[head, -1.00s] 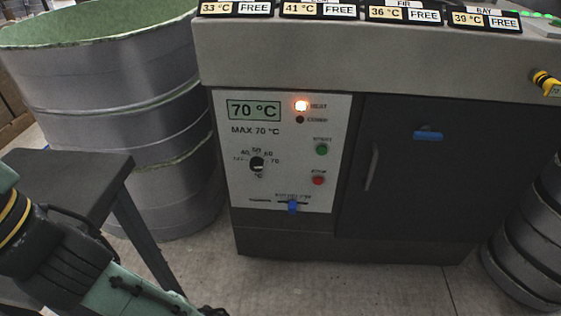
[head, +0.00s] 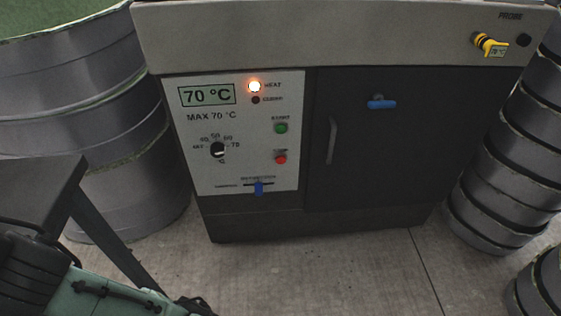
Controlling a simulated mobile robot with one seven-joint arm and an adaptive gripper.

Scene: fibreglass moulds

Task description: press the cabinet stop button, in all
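The cabinet's light control panel (head: 240,135) is in the middle of the head view. The red stop button (head: 280,159) sits on its right side, below the green start button (head: 281,128). A black dial (head: 217,150) and a blue slider (head: 259,188) are also on the panel. My arm shows at the lower left, well apart from the panel. Only a dark part of my gripper (head: 194,307) shows at the bottom edge; its fingers cannot be made out.
The dark cabinet door (head: 390,150) has a vertical handle (head: 332,140) and a blue latch (head: 382,104). Stacked grey moulds stand left (head: 110,120) and right (head: 500,170). A dark table (head: 40,195) is at the left. A yellow probe (head: 490,45) hangs upper right. Floor before the cabinet is clear.

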